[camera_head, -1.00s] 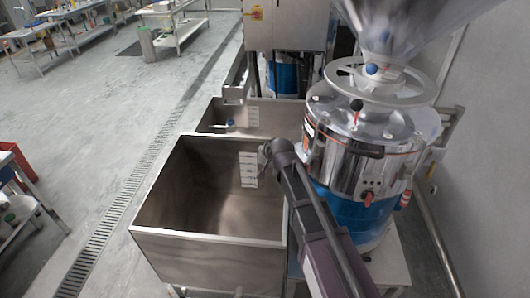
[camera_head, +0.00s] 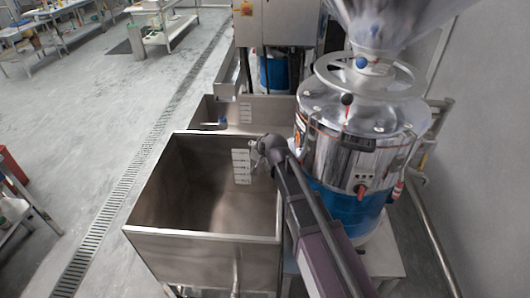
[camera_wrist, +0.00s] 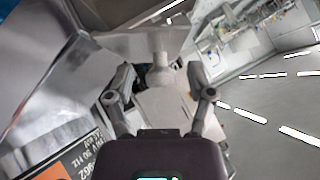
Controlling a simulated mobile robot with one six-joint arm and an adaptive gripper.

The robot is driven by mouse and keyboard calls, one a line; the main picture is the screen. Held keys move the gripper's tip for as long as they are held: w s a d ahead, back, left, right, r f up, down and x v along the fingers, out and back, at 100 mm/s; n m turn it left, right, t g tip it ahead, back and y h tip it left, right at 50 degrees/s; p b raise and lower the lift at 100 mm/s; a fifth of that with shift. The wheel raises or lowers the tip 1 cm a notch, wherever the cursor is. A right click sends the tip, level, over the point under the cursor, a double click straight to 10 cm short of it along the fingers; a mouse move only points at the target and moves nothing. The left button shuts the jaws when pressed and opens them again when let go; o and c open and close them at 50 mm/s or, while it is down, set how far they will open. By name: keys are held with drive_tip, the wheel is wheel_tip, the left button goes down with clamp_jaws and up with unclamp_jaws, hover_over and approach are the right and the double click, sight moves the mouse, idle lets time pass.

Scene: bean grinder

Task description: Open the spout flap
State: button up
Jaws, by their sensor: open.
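The grinder (camera_head: 365,140) is a shiny steel drum with a blue base and a clear hopper above. In the wrist view, a pale spout flap (camera_wrist: 150,42) is ahead of my gripper (camera_wrist: 160,76). A pale stem with a rounded knob (camera_wrist: 158,75) hangs from the flap, between my two fingers. The fingers are spread, with a visible gap on each side of the knob. In the head view my gripper (camera_head: 262,150) is at the left side of the drum, and the arm hides most of the spout.
An open steel bin (camera_head: 205,238) stands below and left of my gripper. A second bin (camera_head: 250,112) stands behind it, with another machine (camera_head: 278,24) beyond. A wall (camera_head: 480,140) is on the right.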

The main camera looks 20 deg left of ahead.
drive_tip(key=shift+a+h, duration=0.15)
drive_tip(key=shift+h, duration=0.15)
